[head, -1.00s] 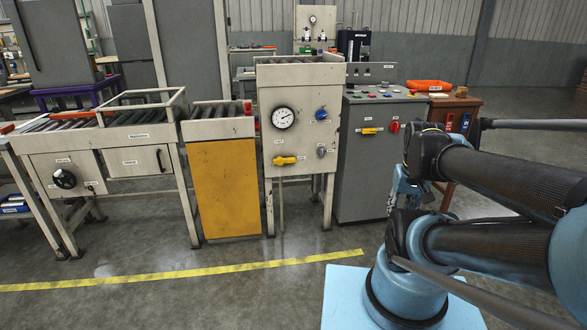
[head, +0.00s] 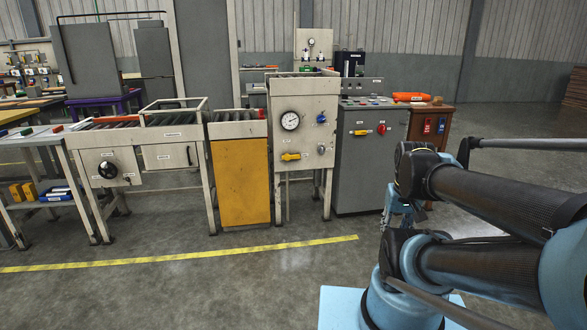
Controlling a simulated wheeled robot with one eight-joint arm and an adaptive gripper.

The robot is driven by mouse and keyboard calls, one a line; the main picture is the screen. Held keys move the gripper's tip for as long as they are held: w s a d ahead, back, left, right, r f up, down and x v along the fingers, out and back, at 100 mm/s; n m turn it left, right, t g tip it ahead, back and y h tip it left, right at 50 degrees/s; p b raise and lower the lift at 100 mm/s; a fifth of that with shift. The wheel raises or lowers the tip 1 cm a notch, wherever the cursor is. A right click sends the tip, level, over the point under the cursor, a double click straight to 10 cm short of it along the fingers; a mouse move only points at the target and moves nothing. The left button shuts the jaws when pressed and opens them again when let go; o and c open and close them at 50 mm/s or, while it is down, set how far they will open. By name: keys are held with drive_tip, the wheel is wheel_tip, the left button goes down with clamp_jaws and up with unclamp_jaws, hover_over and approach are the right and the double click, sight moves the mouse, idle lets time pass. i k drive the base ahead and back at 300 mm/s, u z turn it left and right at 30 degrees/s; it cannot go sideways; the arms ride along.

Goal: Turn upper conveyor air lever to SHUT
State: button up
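A yellow lever (head: 291,157) lies roughly level on the cream panel (head: 308,105), below a round white gauge (head: 290,121). A second yellow lever (head: 360,132) lies level on the grey cabinet (head: 345,170) to its right. The labels are too small to read, so I cannot tell which is the upper conveyor air lever. My arm is at the right, well apart from both levers. My gripper cannot be made out clearly; part of the arm's end is hidden behind its links.
A blue knob (head: 321,118) and a small grey knob (head: 321,149) are on the cream panel. A red knob (head: 381,129) is on the grey cabinet. Roller conveyors stand to the left. Yellow floor tape (head: 180,258) crosses open floor before the machines.

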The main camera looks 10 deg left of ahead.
sight(287, 157)
drive_tip(key=k, duration=0.4)
drive_tip(key=z, duration=1.05)
drive_tip(key=i, duration=1.85)
drive_tip(key=u, duration=1.2)
